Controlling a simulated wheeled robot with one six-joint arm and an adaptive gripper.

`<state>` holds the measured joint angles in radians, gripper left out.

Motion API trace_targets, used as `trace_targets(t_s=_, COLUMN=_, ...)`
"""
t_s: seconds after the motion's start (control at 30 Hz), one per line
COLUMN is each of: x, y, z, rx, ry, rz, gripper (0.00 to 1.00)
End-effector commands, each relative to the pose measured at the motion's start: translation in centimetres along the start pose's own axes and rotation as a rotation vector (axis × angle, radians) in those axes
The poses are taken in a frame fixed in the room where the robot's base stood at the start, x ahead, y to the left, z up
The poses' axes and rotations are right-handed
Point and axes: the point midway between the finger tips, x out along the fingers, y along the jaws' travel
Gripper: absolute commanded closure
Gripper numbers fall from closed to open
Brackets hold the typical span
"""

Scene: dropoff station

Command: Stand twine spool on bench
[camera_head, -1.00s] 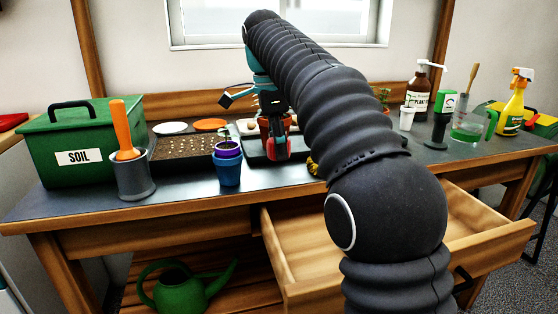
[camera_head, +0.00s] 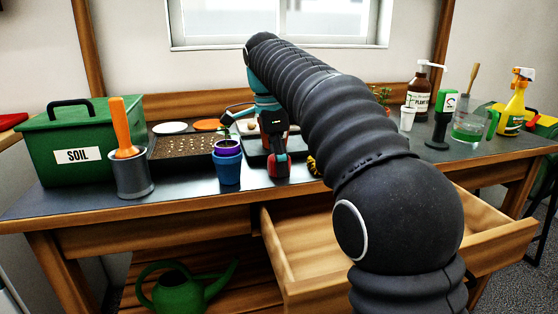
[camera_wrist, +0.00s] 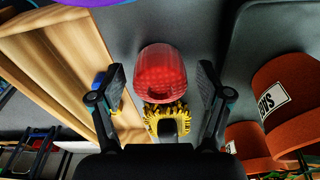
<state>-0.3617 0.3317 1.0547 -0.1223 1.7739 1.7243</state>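A red, ribbed, rounded object (camera_wrist: 162,72), perhaps the twine spool, shows between my fingers in the wrist view. I cannot tell whether it stands or lies. My gripper (camera_wrist: 161,82) is open, with a gap between each finger and the red object. In the head view my gripper (camera_head: 277,158) points down over the middle of the bench (camera_head: 190,190), near its front, with red showing at its end. A small yellow toothed thing (camera_wrist: 168,118) is close to the red object in the wrist view.
An open wooden drawer (camera_head: 290,262) juts out below the bench. A blue pot (camera_head: 228,168) stands left of my gripper, near a seed tray (camera_head: 180,147). A grey holder (camera_head: 132,178) and green soil box (camera_head: 80,140) are further left. Terracotta pots (camera_wrist: 285,105) show in the wrist view.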

Motion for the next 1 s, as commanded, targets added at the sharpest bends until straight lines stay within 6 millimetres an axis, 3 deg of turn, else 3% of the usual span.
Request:
trace_targets(t_s=0.27, x=-0.7, y=-0.1, z=0.0, rx=0.000, ry=0.000, rz=-0.002, gripper=0.23)
trace_targets(t_s=0.6, x=-5.4, y=-0.1, z=0.0, rx=0.000, ry=0.000, rz=-0.002, gripper=0.23)
trace_targets(t_s=1.0, x=-7.7, y=0.0, z=0.0, rx=0.000, ry=0.000, rz=-0.003, gripper=0.23)
